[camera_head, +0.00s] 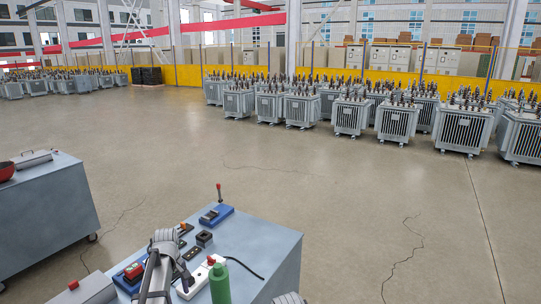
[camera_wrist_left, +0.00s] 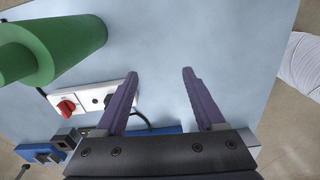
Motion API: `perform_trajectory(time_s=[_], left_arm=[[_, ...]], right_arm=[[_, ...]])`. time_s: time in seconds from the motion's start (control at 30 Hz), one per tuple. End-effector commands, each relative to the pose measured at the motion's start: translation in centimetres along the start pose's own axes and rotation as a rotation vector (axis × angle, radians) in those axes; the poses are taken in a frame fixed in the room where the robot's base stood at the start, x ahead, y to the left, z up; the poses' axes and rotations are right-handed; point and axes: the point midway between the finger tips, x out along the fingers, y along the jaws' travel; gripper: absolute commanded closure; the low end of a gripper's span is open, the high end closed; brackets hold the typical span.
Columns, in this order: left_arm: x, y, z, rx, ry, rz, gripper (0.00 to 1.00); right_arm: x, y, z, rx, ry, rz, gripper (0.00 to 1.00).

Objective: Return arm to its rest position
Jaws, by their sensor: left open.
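My left gripper (camera_wrist_left: 160,72) is open in the left wrist view. Its two purple fingers are spread apart with nothing between them, over a bare part of the light blue tabletop (camera_wrist_left: 225,30). A grey arm (camera_head: 159,268) of mine rises over the front of the same blue worktable (camera_head: 258,240) in the head view; its fingers cannot be made out there. My right gripper is not in view.
A green bottle (camera_head: 219,284) stands at the table's front; it also shows in the left wrist view (camera_wrist_left: 70,40). Beside it is a white box with a red knob (camera_wrist_left: 66,106). Blue devices (camera_head: 216,215) lie farther back. Another cabinet (camera_head: 45,215) stands left; transformers (camera_head: 397,121) line the far floor.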

Motion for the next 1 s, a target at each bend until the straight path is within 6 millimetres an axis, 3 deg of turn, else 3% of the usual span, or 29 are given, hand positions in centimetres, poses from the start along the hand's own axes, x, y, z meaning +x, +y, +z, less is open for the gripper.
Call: perform_trajectory(time_s=[0.23, 0.37, 0.57, 0.8, 0.9, 1.0], left_arm=[[0.6, 0.5, 4.3, 0.14, 0.003, -0.011, 0.29], [1.1, 0.8, 8.0, 0.261, 0.005, -0.021, 0.29], [2.2, 0.3, 15.7, 0.53, 0.008, -0.043, 0.29], [4.0, -2.9, 27.8, 1.021, 0.014, -0.086, 0.29], [4.4, -4.2, 30.7, 1.17, 0.015, -0.101, 0.29], [4.5, -5.0, 32.3, 1.26, 0.015, -0.111, 0.29]], right_arm=[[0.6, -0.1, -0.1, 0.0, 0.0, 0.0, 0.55], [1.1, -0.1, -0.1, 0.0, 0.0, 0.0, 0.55], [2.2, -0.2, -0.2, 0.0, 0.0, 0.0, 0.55], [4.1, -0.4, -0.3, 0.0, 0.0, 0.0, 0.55], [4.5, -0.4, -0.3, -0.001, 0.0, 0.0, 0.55], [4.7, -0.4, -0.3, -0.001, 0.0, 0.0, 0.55]])
